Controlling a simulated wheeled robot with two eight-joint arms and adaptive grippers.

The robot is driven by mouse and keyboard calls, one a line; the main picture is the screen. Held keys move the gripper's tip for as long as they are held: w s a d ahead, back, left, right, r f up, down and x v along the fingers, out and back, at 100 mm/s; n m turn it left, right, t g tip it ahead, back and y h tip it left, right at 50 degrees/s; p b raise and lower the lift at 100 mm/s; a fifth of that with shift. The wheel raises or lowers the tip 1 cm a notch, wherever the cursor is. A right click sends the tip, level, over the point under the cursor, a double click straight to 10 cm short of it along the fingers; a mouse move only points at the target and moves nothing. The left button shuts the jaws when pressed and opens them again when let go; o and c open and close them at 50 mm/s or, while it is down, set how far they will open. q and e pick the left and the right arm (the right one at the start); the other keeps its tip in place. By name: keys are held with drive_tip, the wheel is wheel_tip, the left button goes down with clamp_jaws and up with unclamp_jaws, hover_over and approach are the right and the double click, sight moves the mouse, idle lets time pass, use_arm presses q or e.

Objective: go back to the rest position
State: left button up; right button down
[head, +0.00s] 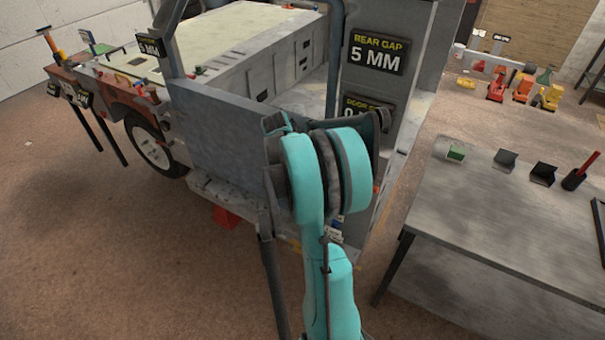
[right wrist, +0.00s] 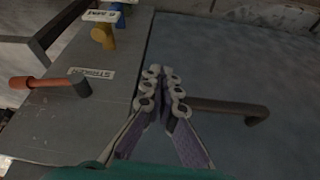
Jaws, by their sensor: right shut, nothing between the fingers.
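My right gripper (right wrist: 162,98) shows in the right wrist view with its two fingers together and nothing between them. Behind its fingertips is a grey-blue panel with a dark bar-like handle (right wrist: 225,108); the gripper is not closed on this handle, and I cannot tell whether it touches it. In the head view a teal arm of mine (head: 325,200) reaches up from the bottom middle in front of the vehicle's blue-grey door panel (head: 220,130). The gripper at its end is hidden there. My left gripper is in neither view.
The vehicle frame (head: 250,45) fills the head view's upper left. A grey bench (head: 470,215) stands at right with small bins and a red-handled tool (head: 580,172). The wrist view shows an orange-handled striker (right wrist: 45,82) and a yellow cylinder (right wrist: 103,37). Floor at lower left is clear.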

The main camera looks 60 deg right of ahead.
drive_tip(key=shift+r, duration=0.25)
drive_tip(key=w+a+r+n+t+y+b, duration=0.15)
drive_tip(key=a+n, duration=0.25)
drive_tip(key=a, duration=0.7)
drive_tip(key=w+a+r+n+t+h+b, duration=0.1)
drive_tip(key=a+r+n+t, duration=0.3)
drive_tip(key=a, duration=0.7)
drive_tip(key=s+a+f+n+t+y+b, duration=0.1)
drive_tip(key=s+a+n+y, duration=0.1)
drive_tip(key=a+n, duration=0.3)
drive_tip(key=s+a+f+n+y, duration=0.2)
drive_tip(key=s+a+n, duration=0.3)
drive_tip(key=a, duration=0.9)
drive_tip(key=shift+a+f+t+b, duration=0.2)
drive_tip(key=shift+t+b, duration=0.15)
drive_tip(key=shift+b, duration=0.05)
